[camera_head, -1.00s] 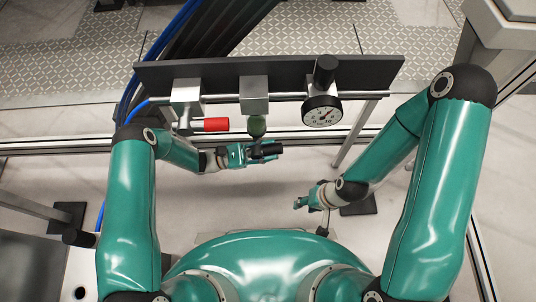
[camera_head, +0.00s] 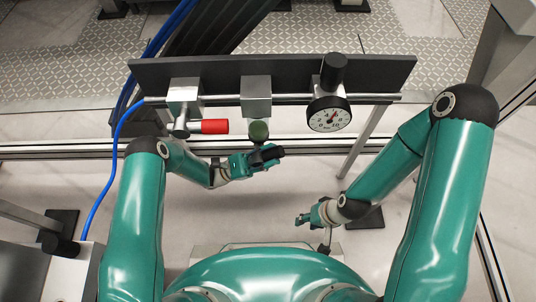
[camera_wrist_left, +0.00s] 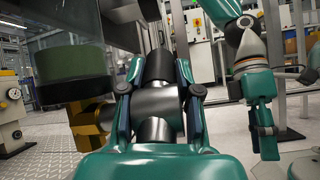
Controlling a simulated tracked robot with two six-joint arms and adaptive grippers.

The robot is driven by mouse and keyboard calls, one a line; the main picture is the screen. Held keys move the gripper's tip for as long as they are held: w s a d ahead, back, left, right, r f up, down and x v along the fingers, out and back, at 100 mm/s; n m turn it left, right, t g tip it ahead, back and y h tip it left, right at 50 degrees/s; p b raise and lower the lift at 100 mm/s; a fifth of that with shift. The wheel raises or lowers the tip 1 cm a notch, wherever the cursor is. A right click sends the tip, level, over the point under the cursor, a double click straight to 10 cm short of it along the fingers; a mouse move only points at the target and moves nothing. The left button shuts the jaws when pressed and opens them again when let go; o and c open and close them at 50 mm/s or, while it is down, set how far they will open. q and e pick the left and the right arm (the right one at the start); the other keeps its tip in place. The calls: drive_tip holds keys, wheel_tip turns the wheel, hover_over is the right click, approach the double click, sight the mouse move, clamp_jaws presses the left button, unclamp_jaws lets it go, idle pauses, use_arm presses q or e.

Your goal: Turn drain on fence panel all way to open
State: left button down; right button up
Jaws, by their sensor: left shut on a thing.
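The drain hangs under the green bowl (camera_head: 259,131) below the middle metal block. In the left wrist view, the bowl (camera_wrist_left: 72,75) is at the left with a brass fitting (camera_wrist_left: 88,122) under it, and the drain's dark grey handle (camera_wrist_left: 155,102) reaches from there to between my fingers. My left gripper (camera_wrist_left: 158,88) is shut on this handle; in the head view, the left gripper (camera_head: 262,158) is just below the bowl and hides most of the drain. My right gripper (camera_head: 303,219) hangs lower right, away from the panel, its fingers too small to read.
The dark fence panel (camera_head: 225,72) also carries a valve with a red handle (camera_head: 214,127) on the left and a round gauge (camera_head: 329,119) on the right. A blue hose (camera_head: 112,165) runs down the left. The floor between my arms is clear.

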use_arm(q)
drive_tip(key=c, duration=1.1)
unclamp_jaws()
drive_tip(key=shift+a, duration=0.1)
drive_tip(key=v, duration=1.2)
drive_tip(key=shift+f, duration=0.1)
